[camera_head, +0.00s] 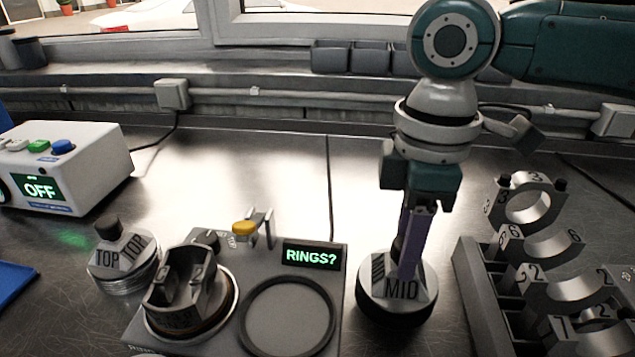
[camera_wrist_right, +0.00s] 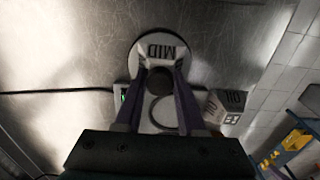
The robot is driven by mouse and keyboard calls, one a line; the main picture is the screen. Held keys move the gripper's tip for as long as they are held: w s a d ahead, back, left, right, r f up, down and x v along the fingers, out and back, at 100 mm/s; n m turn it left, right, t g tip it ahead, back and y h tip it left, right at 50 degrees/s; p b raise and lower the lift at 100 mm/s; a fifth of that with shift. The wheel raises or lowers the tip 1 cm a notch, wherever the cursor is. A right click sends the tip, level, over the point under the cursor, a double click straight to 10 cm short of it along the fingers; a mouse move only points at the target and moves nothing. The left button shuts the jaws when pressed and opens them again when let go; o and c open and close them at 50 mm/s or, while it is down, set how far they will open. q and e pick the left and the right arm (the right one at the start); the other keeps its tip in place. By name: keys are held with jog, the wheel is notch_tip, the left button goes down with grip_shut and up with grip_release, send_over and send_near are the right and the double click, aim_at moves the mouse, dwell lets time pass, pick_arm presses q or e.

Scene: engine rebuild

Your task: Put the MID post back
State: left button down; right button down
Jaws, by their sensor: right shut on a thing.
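The MID post (camera_head: 398,303) is a round grey block with a dark base and a dark knob on top, labelled MID. It is upright, just right of the ring fixture; I cannot tell whether its base touches the table. My right gripper (camera_head: 410,262) comes down from above, its purple fingers shut on the post's knob. In the right wrist view the MID post (camera_wrist_right: 158,47) shows beyond the fingers, with the knob (camera_wrist_right: 160,80) between them. The TOP post (camera_head: 122,256) stands left of the fixture. My left gripper is not in view.
The grey fixture (camera_head: 215,344) has a RINGS? display (camera_head: 311,256), an empty round seat (camera_head: 288,318), a yellow-topped lever (camera_head: 244,228) and a piston-like part (camera_head: 180,290). A rack (camera_head: 466,290) of numbered bearing caps stands close on the right. A control box (camera_head: 75,165) reads OFF.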

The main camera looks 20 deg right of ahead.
jog(key=shift+f, duration=0.8)
jog(key=shift+f, duration=0.15)
jog(key=c, duration=0.5)
grip_release()
